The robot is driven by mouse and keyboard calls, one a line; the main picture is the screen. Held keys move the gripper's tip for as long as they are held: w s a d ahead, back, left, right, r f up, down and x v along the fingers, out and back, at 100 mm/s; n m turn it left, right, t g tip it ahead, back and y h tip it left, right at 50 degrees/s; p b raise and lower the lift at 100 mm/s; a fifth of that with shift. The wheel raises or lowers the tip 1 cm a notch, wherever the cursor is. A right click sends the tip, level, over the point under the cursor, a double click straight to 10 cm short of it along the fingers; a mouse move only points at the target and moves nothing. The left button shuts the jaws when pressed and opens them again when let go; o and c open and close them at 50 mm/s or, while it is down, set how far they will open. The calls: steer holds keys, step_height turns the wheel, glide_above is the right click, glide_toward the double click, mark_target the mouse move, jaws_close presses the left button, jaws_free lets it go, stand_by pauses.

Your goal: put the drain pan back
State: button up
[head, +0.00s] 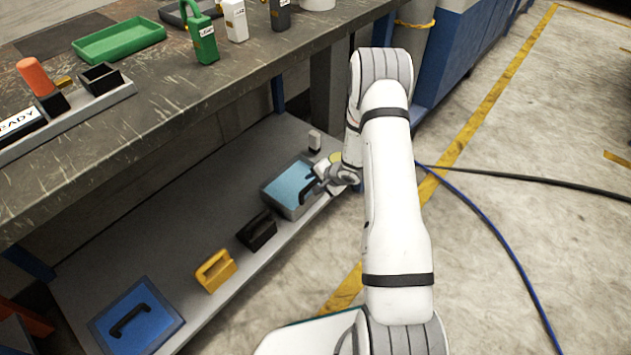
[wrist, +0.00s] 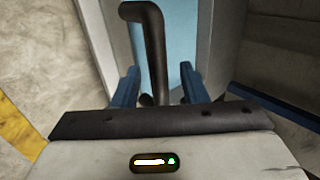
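A grey, box-like pan with a light blue top (head: 288,187) and a black handle sits on the lower shelf under the bench. It looks like the drain pan, though no label on it shows. My gripper (head: 318,183) is at the pan's right side, by the handle. In the wrist view, the dark bent handle (wrist: 151,45) stands between the two blue fingers of my gripper (wrist: 158,86). The fingers are apart, with gaps showing beside the handle. The light blue surface (wrist: 180,40) shows behind. My wrist hides the pan's near right part in the head view.
The lower shelf (head: 170,220) also holds a black handled item (head: 257,231), a yellow one (head: 215,271), a blue square with a black handle (head: 135,320) and a small white item (head: 314,140). The bench top (head: 150,85) is above. Cables cross the floor at right.

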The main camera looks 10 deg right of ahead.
steer(key=s+d+r+n+h+p, duration=0.1)
steer(key=s+d+r+h+p, duration=0.15)
steer(key=r, duration=0.65)
steer(key=s+d+r+n+h+p, duration=0.15)
steer(key=s+r, duration=0.25)
steer(key=r, duration=0.5)
steer(key=s+d+r+n+h+p, duration=0.1)
steer(key=s+d+r+n+h, duration=0.15)
steer(key=r, duration=0.65)
steer(key=s+a+r+n+g+y, duration=0.1)
steer(key=s+r, duration=0.5)
steer(key=s, duration=0.6)
steer(key=s+a+r+n+g, duration=0.4)
steer(key=s+a+r, duration=0.2)
steer(key=s, duration=0.6)
steer(key=shift+a+r+n+y, duration=0.3)
steer(key=shift+a+n+y, duration=0.1)
steer(key=shift+a, duration=0.8)
steer(key=shift+w, duration=0.1)
step_height(320, 180, up, 30)
steer(key=t+p, duration=0.1)
steer(key=p, duration=2.5)
steer(key=shift+s+p, duration=0.25)
steer(key=shift+p, duration=0.15)
